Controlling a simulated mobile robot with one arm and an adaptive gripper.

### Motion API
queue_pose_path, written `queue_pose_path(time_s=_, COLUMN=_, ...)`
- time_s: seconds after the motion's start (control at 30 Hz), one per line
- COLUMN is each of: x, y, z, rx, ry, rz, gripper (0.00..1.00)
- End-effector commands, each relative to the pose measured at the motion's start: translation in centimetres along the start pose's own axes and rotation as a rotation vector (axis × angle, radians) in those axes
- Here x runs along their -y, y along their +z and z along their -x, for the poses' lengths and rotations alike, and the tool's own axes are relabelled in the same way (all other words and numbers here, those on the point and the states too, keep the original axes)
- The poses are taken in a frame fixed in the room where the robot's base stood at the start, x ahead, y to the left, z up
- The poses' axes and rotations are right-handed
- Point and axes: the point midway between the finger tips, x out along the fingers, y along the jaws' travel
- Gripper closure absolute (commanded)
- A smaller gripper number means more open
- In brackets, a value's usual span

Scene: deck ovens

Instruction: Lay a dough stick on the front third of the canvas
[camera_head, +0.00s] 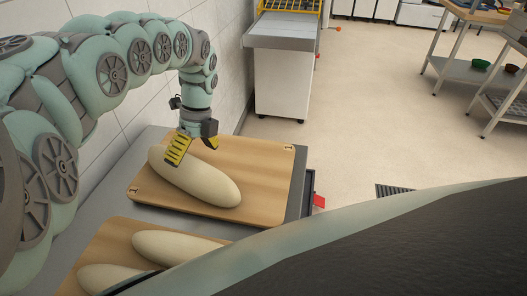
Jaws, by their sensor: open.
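A long pale dough stick (215,188) lies slantwise on a wooden board (260,164). My gripper (194,147) is over the far left part of this stick, pointing down, with its yellow fingers apart. One finger overlaps the stick in the picture; I cannot tell whether it touches. Two more dough sticks lie on a nearer wooden board (112,234): one in the middle (178,246) and one at the bottom left (104,276), partly hidden. I cannot make out a canvas in this view.
Both boards rest on a grey surface (160,212) beside a white tiled wall (128,113). A grey-topped white unit (283,77) stands beyond. Shelved tables (462,70) with bowls are at the upper right.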

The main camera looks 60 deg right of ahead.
Motion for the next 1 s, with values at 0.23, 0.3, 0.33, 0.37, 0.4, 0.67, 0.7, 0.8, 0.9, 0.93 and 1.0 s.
queue_pose_path(time_s=0.23, x=-0.3, y=-0.3, z=-2.6, rx=-0.003, ry=0.006, rz=-0.006, gripper=0.0)
queue_pose_path(time_s=0.3, x=-0.3, y=-0.2, z=-3.5, rx=-0.002, ry=0.003, rz=-0.005, gripper=0.0)
queue_pose_path(time_s=0.33, x=-0.2, y=-0.2, z=-3.8, rx=-0.001, ry=0.002, rz=-0.005, gripper=0.0)
queue_pose_path(time_s=0.37, x=-0.2, y=-0.2, z=-4.1, rx=-0.001, ry=0.001, rz=-0.005, gripper=0.0)
queue_pose_path(time_s=0.4, x=-0.2, y=-0.2, z=-4.5, rx=-0.001, ry=0.001, rz=-0.006, gripper=0.0)
queue_pose_path(time_s=0.67, x=-0.2, y=0.0, z=-5.2, rx=0.003, ry=0.001, rz=-0.005, gripper=0.0)
queue_pose_path(time_s=0.7, x=-0.2, y=0.0, z=-5.2, rx=0.003, ry=0.001, rz=-0.005, gripper=0.0)
queue_pose_path(time_s=0.8, x=-0.2, y=0.0, z=-5.2, rx=0.003, ry=0.001, rz=-0.005, gripper=0.03)
queue_pose_path(time_s=0.9, x=-0.2, y=0.0, z=-5.2, rx=0.002, ry=0.001, rz=-0.004, gripper=0.14)
queue_pose_path(time_s=0.93, x=-0.2, y=0.0, z=-5.2, rx=0.002, ry=0.001, rz=-0.004, gripper=0.17)
queue_pose_path(time_s=1.0, x=-0.2, y=0.0, z=-5.2, rx=0.002, ry=0.001, rz=-0.004, gripper=0.24)
